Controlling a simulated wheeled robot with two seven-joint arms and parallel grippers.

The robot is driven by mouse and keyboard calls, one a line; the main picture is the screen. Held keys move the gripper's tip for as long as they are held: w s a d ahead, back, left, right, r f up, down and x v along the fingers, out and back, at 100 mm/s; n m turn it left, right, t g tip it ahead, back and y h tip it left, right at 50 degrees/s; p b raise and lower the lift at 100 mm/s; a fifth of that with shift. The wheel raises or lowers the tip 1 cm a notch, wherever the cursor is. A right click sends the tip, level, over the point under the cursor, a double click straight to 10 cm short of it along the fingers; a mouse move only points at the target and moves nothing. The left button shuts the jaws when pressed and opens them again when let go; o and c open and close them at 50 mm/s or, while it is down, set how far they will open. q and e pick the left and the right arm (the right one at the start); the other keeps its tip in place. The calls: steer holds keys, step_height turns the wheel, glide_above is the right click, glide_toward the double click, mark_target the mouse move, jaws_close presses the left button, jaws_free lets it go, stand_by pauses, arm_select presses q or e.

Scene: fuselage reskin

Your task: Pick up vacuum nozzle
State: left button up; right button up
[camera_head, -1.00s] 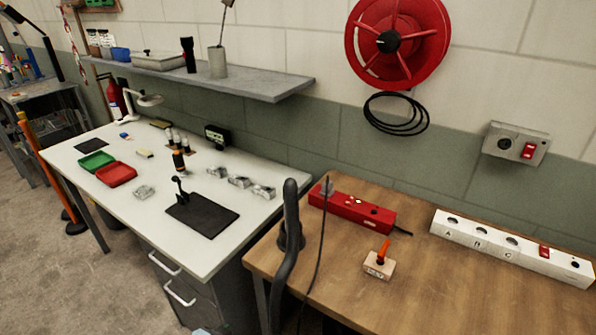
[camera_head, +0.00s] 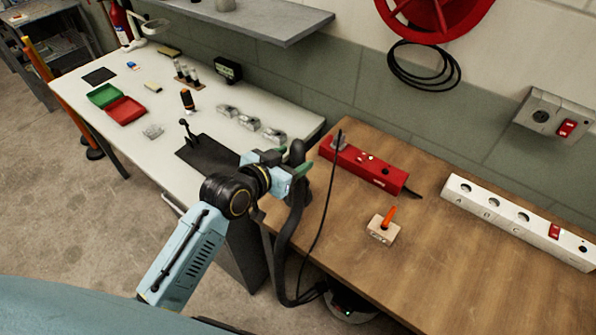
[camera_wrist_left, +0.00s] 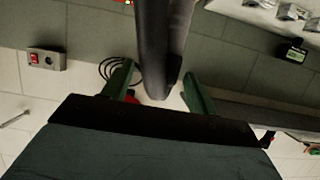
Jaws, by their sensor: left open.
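The vacuum nozzle (camera_head: 297,152) is a dark curved tube standing upright at the left edge of the wooden bench. Its black hose (camera_head: 284,262) hangs down to the floor unit. My left gripper (camera_head: 284,163) is open at the nozzle's upper part, and its body hides some of the tube. In the left wrist view the dark nozzle (camera_wrist_left: 160,50) lies between the two green fingers of the left gripper (camera_wrist_left: 160,82), with gaps visible on both sides. My right gripper is not in view.
The wooden bench (camera_head: 340,250) holds a red box (camera_head: 362,165), a small block with an orange lever (camera_head: 382,232) and a white socket strip (camera_head: 515,219). A thin black cable runs beside the nozzle. The white table (camera_head: 160,105) is to the left.

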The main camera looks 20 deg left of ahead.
arm_select(q)
steer(key=shift+a+x, duration=0.2)
steer(key=shift+x, duration=1.2)
steer(key=shift+a+x, duration=0.15)
steer(key=shift+x, duration=1.3)
steer(key=shift+f, duration=0.15)
jaws_close()
